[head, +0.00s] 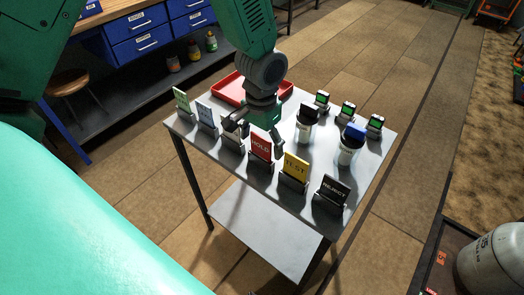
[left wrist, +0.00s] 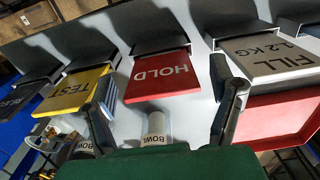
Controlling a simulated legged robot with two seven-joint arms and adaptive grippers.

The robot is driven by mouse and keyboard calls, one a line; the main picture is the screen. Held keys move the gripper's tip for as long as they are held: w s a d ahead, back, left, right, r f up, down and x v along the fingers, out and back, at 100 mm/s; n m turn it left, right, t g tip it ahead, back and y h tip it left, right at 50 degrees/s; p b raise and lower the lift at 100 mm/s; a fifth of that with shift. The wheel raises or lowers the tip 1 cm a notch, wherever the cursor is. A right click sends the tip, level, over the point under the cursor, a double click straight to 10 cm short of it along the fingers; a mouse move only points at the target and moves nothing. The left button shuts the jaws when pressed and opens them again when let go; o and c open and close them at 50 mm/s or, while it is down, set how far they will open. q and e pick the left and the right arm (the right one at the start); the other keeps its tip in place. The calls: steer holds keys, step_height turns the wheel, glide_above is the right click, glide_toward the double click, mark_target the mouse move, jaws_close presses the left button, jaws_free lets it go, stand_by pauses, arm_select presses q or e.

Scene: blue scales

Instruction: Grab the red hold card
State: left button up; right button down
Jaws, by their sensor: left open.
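The red HOLD card (head: 261,146) stands upright in a dark holder, in the row along the near edge of the grey table (head: 262,200). In the left wrist view the red HOLD card (left wrist: 162,75) lies ahead, between the lines of the two fingers. My left gripper (head: 262,140) reaches down over the table, right at the red card. In the wrist view my left gripper (left wrist: 165,110) is open, its fingers spread to either side of the card, with nothing gripped. Whether a finger touches the card cannot be told. My right gripper is not in view.
A yellow TEST card (head: 295,166) and a black REJECT card (head: 335,189) stand to the right. A white FILL card (left wrist: 268,52) is the other close neighbour.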

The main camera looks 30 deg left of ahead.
arm_select(q)
steer(key=shift+f, duration=0.55)
steer(key=shift+a, duration=0.1)
steer(key=c, duration=1.1)
steer(key=shift+r, duration=0.15)
